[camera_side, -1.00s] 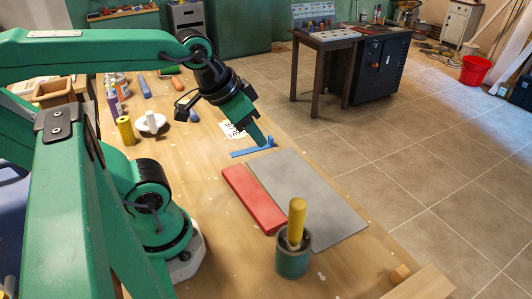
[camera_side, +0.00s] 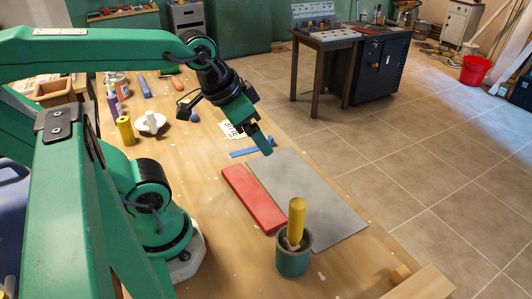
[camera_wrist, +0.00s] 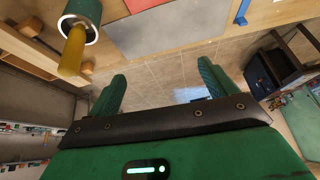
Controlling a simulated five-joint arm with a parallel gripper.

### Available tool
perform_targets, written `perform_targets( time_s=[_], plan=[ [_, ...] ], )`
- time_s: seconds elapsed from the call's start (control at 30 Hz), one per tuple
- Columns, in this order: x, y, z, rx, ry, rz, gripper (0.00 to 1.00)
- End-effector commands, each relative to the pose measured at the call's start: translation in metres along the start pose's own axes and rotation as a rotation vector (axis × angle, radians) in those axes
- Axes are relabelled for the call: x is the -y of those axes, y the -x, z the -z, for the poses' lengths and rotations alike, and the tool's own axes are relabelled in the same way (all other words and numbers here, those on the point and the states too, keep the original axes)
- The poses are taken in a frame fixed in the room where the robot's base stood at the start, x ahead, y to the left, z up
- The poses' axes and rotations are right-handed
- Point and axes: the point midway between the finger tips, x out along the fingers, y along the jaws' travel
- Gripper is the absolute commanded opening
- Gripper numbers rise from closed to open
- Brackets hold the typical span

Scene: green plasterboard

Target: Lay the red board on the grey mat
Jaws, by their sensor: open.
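The red board (camera_side: 250,197) lies flat on the wooden table, along the left edge of the grey mat (camera_side: 318,200). I cannot tell whether the board's edge touches or overlaps the mat. In the wrist view, a corner of the red board (camera_wrist: 143,5) shows at the top edge, beside the grey mat (camera_wrist: 165,32). My gripper (camera_side: 265,148) is above the far end of the mat, beyond the board, and holds nothing. In the wrist view, the fingers of my gripper (camera_wrist: 160,78) are spread wide with nothing between them.
A green pot (camera_side: 292,262) with a yellow-handled tool (camera_side: 296,220) stands at the mat's near edge. A blue strip (camera_side: 242,153) lies near the mat's far corner. A wooden block (camera_side: 400,273) sits at the front right.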

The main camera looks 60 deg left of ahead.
Motion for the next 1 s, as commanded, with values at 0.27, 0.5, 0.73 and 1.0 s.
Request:
perform_targets(
  time_s=[0.27,0.5,0.73,1.0],
  plan=[
    [0.011,-0.027,0.0,0.087,-0.244,0.002,0.85],
    [0.025,-0.059,-0.005,0.184,-0.536,-0.031,0.85],
    [0.039,-0.09,-0.015,0.266,-0.813,-0.098,0.85],
    [0.054,-0.124,-0.033,0.338,-1.131,-0.22,0.85]
  ],
)
